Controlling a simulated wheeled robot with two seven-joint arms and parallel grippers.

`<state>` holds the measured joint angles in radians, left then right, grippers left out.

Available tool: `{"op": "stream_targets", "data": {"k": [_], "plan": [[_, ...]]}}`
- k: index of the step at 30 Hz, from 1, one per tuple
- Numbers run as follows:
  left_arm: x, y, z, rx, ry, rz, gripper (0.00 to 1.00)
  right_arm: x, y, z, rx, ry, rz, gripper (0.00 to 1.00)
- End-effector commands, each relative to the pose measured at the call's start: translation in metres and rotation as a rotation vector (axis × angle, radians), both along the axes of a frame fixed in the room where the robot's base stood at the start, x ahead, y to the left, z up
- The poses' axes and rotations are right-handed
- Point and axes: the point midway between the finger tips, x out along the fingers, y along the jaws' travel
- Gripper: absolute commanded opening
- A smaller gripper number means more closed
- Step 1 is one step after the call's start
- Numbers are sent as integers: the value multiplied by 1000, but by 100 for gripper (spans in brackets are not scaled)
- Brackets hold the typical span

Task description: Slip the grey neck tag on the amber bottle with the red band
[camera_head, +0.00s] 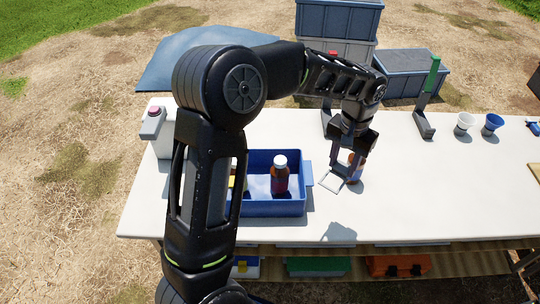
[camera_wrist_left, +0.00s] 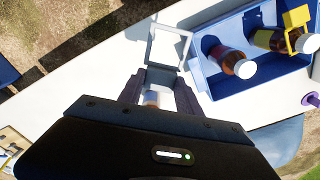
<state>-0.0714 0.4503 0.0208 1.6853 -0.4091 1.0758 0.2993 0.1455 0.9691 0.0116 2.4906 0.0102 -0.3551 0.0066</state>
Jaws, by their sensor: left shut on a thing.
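The grey neck tag (camera_head: 327,189), a pale square loop, is pinched at one edge in my left gripper (camera_head: 344,172) above the table. In the left wrist view the tag (camera_wrist_left: 150,45) sticks out from the fingertips (camera_wrist_left: 165,75), its loop empty. An amber bottle with a white cap (camera_head: 280,176) stands in the blue tray; its band looks reddish, but I cannot be sure. It also shows in the left wrist view (camera_wrist_left: 227,58), left of the gripper in the head view. Another amber bottle (camera_head: 357,168) stands on the table behind the fingers, partly hidden. My right gripper is out of view.
The blue tray (camera_head: 262,209) also holds a bottle with a yellow tag (camera_wrist_left: 297,20), mostly hidden by my arm in the head view. The table's right middle is clear.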

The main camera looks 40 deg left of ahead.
Motion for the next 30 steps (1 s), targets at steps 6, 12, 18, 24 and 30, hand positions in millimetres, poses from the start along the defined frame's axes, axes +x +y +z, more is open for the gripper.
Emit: {"op": "stream_targets", "data": {"k": [6, 12, 18, 24, 30], "plan": [[0, 0, 0, 0, 0, 0, 18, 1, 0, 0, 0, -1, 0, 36], [-1, 3, 0, -1, 1, -34, 18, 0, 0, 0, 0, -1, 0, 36], [-6, 20, 2, -6, 0, -250, 18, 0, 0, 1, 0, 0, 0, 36], [-17, 52, 6, -12, -5, -694, 18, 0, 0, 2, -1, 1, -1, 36], [-34, 89, 11, -9, -9, -1241, 18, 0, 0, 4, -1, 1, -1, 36]]}}
